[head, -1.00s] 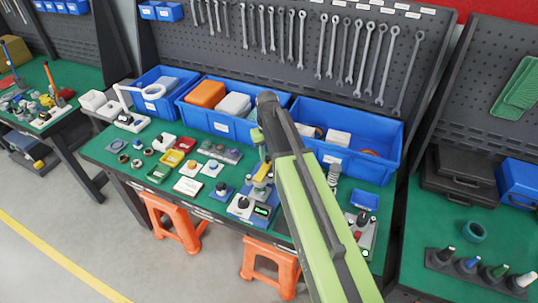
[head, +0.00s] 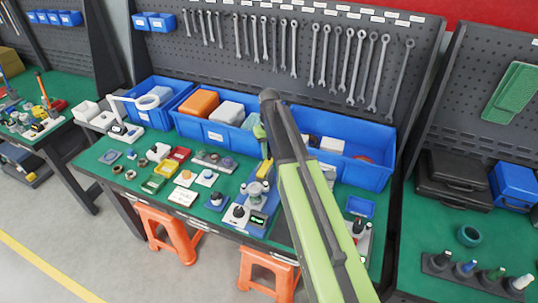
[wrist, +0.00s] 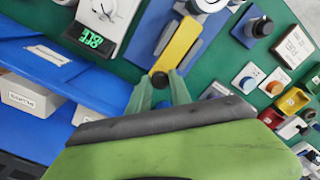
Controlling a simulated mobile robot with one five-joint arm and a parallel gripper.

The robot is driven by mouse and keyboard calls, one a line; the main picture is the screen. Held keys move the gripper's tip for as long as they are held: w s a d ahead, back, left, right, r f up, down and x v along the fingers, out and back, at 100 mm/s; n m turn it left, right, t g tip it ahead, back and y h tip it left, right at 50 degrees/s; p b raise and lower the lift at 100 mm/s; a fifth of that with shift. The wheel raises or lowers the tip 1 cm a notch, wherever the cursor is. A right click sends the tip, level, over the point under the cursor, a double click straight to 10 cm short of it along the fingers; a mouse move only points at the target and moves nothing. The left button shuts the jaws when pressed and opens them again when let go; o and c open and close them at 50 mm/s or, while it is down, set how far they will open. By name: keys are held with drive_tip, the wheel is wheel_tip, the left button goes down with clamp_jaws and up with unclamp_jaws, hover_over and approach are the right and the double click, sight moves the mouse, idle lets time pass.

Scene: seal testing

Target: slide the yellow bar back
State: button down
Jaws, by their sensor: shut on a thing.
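The yellow bar (wrist: 179,45) lies along the blue base (wrist: 157,36) of a bench device in the wrist view. My gripper (wrist: 160,84) is shut on the knob end, one green finger on each side. In the head view the yellow bar (head: 265,170) stretches from the device toward the blue bins, partly hidden by my arm. My gripper's fingertips are largely hidden there too. A silver round part (head: 258,188) stands at the bar's front end, behind a lit green display (head: 257,220).
Blue bins (head: 345,168) line the bench's back edge, close behind my gripper. Several small blocks and knobbed parts (head: 184,197) lie to the left. Wrenches (head: 320,55) hang on the pegboard. Orange stools (head: 268,268) stand below.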

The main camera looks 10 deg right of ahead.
drive_tip(key=c, duration=1.2)
unclamp_jaws()
drive_tip(key=shift+w+d, duration=0.15)
drive_tip(key=shift+w, duration=0.1)
drive_tip(key=shift+o, duration=0.2)
drive_tip(key=shift+s, duration=0.1)
drive_tip(key=shift+r, duration=0.15)
wheel_tip(320, 180, up, 17)
drive_tip(key=p, duration=1.7)
